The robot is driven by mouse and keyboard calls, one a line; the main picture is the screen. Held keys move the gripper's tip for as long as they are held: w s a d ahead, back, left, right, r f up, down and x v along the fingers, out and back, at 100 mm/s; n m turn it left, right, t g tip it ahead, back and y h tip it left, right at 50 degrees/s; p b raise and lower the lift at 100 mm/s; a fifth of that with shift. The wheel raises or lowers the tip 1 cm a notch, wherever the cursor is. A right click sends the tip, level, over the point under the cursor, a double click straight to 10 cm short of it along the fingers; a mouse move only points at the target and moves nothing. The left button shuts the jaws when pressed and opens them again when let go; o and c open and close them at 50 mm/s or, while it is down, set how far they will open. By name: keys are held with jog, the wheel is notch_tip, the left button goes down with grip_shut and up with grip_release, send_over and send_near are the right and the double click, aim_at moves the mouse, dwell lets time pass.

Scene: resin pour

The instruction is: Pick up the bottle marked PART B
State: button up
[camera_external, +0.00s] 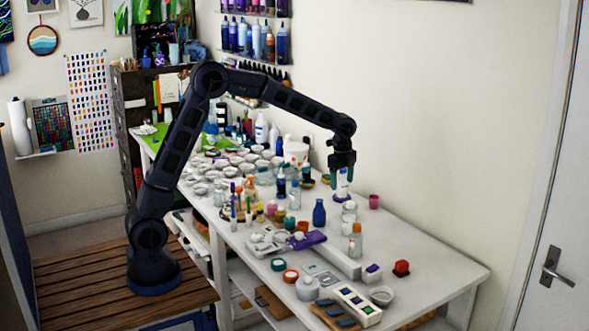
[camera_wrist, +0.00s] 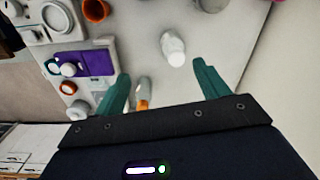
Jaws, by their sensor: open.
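No PART B lettering is readable in either view, so I cannot tell which bottle bears it. My gripper (camera_external: 342,172) is open over the back part of the cluttered table in the external view. A white bottle-like shape (camera_external: 342,188) shows at its fingers there; I cannot tell whether it is between or behind them. In the wrist view my open gripper (camera_wrist: 162,82) has its two teal fingers apart. A whitish bottle (camera_wrist: 173,48) shows beyond the gap, and an orange and clear bottle (camera_wrist: 142,97) is close to the left finger.
A blue bottle (camera_external: 319,213), clear jars (camera_external: 349,213) and an orange-capped bottle (camera_external: 355,241) stand near my gripper. A pink cup (camera_external: 374,201) is to its right. Many white cups crowd the table's left. The table's right end (camera_external: 445,265) is mostly clear.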

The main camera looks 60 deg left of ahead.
jog(key=m, duration=0.1)
send_near(351, 215)
jog(key=shift+w+a+f, duration=0.1)
jog(key=shift+w+a, duration=0.75)
jog(key=shift+a, duration=0.1)
jog(key=shift+m, duration=0.3)
jog(key=shift+d+f, duration=0.1)
jog(key=shift+f, duration=5.3)
jog(key=c, duration=1.2)
jog(key=shift+o, duration=0.2)
jog(key=shift+r, duration=0.1)
